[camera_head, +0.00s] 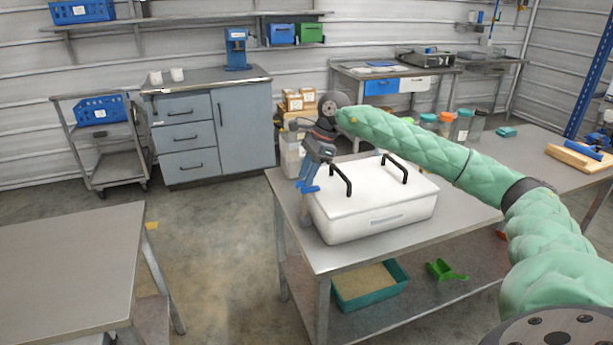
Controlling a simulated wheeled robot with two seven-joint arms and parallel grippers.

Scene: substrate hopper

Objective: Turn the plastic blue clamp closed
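A white lidded hopper box (374,203) with two black handles sits on the metal table in the middle. A small blue part, which looks like the blue clamp (307,188), shows at the box's left end. My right gripper (309,174) points down at that left end, right at the blue part. The gripper's fingers and the blue part overlap in the picture. I cannot tell whether they touch or whether the fingers are open or shut. The clamp's turn position is too small to read. My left gripper is out of view.
The metal table (325,262) has a shelf below with a teal tray (372,302) of substrate and a green scoop (444,271). Lidded jars (462,125) stand behind my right arm. A bare metal table (65,262) is at left, with open floor between.

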